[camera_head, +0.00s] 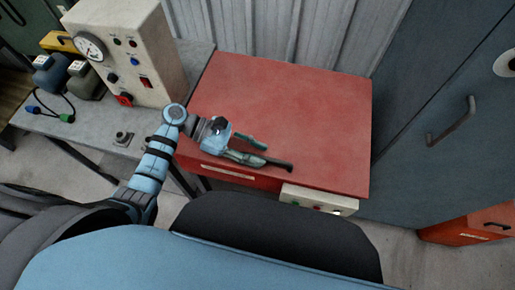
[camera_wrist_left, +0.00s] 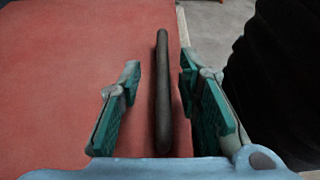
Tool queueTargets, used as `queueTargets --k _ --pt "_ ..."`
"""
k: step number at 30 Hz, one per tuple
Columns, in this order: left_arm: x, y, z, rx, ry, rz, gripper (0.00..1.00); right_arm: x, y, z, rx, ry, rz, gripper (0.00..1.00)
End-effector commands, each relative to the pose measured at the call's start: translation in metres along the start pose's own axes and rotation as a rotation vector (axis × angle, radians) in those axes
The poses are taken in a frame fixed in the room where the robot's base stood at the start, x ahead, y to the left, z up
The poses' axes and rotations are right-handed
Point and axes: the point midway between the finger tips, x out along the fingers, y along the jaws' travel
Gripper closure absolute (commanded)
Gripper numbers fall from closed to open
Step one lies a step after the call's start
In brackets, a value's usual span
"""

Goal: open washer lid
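The washer is a red box with a flat red lid (camera_head: 300,100), which lies level and closed. A dark bar handle (camera_head: 281,165) sits near the lid's front edge; it also shows upright in the middle of the left wrist view (camera_wrist_left: 163,95). My left gripper (camera_head: 262,152) is over the front of the lid with its green-padded fingers spread. In the left wrist view the fingers stand on either side of the handle, with a visible gap to each. Part of the handle is hidden by a finger in the head view. My right gripper is out of view.
A cream control box (camera_head: 130,50) with a gauge stands on a grey bench (camera_head: 95,122) at the left. A small panel with buttons (camera_head: 318,200) sticks out at the washer's front. A tall dark cabinet (camera_head: 440,80) with a handle stands close on the right.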

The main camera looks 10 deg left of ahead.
Motion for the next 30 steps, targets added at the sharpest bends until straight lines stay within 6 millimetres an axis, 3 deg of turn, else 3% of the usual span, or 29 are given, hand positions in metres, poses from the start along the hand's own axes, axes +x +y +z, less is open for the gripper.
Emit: queueTargets --k 10,16,30 --pt "0.008 0.0 -0.0003 0.0 0.0 -0.001 0.7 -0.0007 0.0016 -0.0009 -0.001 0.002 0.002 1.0" --pt "0.0078 0.0 -0.0003 0.0 0.0 -0.001 1.0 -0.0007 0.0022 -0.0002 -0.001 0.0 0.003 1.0" --pt "0.0034 0.0016 0.0091 0.001 0.0 0.0 1.0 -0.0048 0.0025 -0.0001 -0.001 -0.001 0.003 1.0"
